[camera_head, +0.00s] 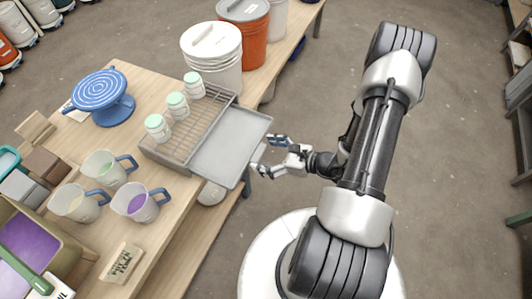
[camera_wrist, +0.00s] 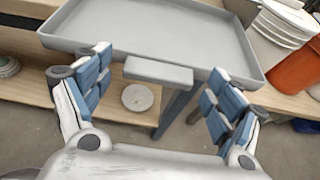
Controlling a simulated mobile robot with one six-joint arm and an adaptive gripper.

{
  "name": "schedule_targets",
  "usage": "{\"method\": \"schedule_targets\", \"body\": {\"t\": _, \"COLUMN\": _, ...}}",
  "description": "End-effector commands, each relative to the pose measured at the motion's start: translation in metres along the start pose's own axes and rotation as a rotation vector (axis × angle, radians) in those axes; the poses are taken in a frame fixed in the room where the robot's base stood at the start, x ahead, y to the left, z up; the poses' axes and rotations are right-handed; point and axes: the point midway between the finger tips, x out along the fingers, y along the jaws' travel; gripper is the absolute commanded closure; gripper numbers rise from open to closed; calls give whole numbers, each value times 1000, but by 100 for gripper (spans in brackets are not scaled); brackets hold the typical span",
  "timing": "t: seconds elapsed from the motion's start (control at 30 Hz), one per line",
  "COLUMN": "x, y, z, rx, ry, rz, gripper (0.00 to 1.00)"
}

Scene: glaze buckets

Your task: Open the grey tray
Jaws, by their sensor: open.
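The grey tray (camera_head: 231,146) is a shallow drawer that juts out from a slatted grey-brown rack (camera_head: 168,151) on the wooden table, past the table's edge. In the wrist view the tray (camera_wrist: 170,28) fills the top, with its flat handle (camera_wrist: 158,72) at the front. My gripper (camera_head: 275,155) is just off the tray's front edge. In the wrist view its blue-padded fingers (camera_wrist: 155,90) are spread wide on either side of the handle and hold nothing. Whether a finger touches the tray cannot be told.
Several white jars with green lids (camera_head: 178,105) stand on the rack. White buckets (camera_head: 212,52) and an orange bucket (camera_head: 247,25) stand behind it. A blue banding wheel (camera_head: 101,96) and measuring jugs (camera_head: 141,203) are to the left.

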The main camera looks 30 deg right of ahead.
Motion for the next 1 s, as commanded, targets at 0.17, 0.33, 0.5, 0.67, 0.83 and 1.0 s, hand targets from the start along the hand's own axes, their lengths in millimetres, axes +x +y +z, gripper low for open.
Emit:
{"method": "schedule_targets", "body": {"t": 0.17, "x": 0, "y": 0, "z": 0, "rx": -1, "ry": 0, "rz": 0, "gripper": 13}}
{"method": "schedule_targets", "body": {"t": 0.33, "x": -4, "y": -1, "z": 0, "rx": 0, "ry": 0, "rz": -2, "gripper": 13}}
{"method": "schedule_targets", "body": {"t": 0.5, "x": -29, "y": -2, "z": 0, "rx": 1, "ry": 1, "rz": -7, "gripper": 13}}
{"method": "schedule_targets", "body": {"t": 0.67, "x": -65, "y": -2, "z": 0, "rx": 0, "ry": 1, "rz": -8, "gripper": 13}}
{"method": "schedule_targets", "body": {"t": 0.83, "x": -97, "y": -1, "z": 0, "rx": -1, "ry": 0, "rz": -5, "gripper": 13}}
{"method": "schedule_targets", "body": {"t": 1.0, "x": -116, "y": -1, "z": 0, "rx": -1, "ry": 0, "rz": -3, "gripper": 13}}
